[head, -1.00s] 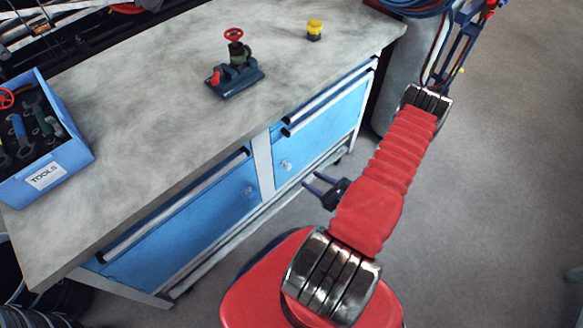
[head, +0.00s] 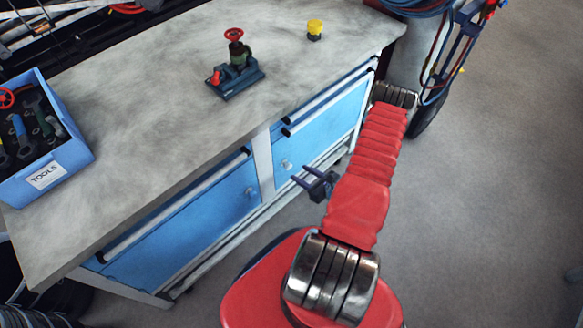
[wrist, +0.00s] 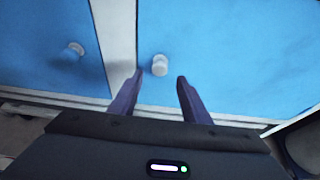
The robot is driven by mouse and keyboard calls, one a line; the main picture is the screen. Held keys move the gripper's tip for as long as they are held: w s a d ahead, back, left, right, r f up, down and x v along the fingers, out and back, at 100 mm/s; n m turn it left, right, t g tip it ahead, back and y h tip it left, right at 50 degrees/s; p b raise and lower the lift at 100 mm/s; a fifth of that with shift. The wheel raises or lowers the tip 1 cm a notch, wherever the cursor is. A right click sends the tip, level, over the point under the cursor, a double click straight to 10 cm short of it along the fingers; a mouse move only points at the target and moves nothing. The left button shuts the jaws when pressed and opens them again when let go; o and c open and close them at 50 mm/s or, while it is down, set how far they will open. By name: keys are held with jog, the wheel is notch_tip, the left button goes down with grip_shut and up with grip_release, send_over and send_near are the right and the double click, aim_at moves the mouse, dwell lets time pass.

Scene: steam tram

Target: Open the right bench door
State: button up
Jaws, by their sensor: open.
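The right bench door (head: 318,127) is a blue panel at the right end of the bench front, and it looks shut. Its small round pale knob (head: 286,164) sits near the door's left edge. In the wrist view the knob (wrist: 160,65) shows just beyond and between my fingertips, nearer the left one. My gripper (head: 302,176) is open and empty, pointing at the door from the front, a little below the knob in the head view. The fingers do not appear to have closed around the knob.
The left blue door (head: 185,235) has its own knob (wrist: 74,49). On the worktop (head: 150,100) are a blue tool box (head: 45,175), a valve on a base (head: 236,75) and a yellow-topped item (head: 314,29). Hoses and a cart stand right; the floor (head: 490,200) is clear.

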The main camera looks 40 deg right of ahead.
aim_at(290, 167)
jog(key=x, duration=0.7)
jog(key=shift+w+f, duration=0.1)
jog(key=shift+w, duration=0.1)
jog(key=shift+c, duration=0.6)
grip_shut()
jog(key=shift+d, duration=0.15)
jog(key=shift+s, duration=0.15)
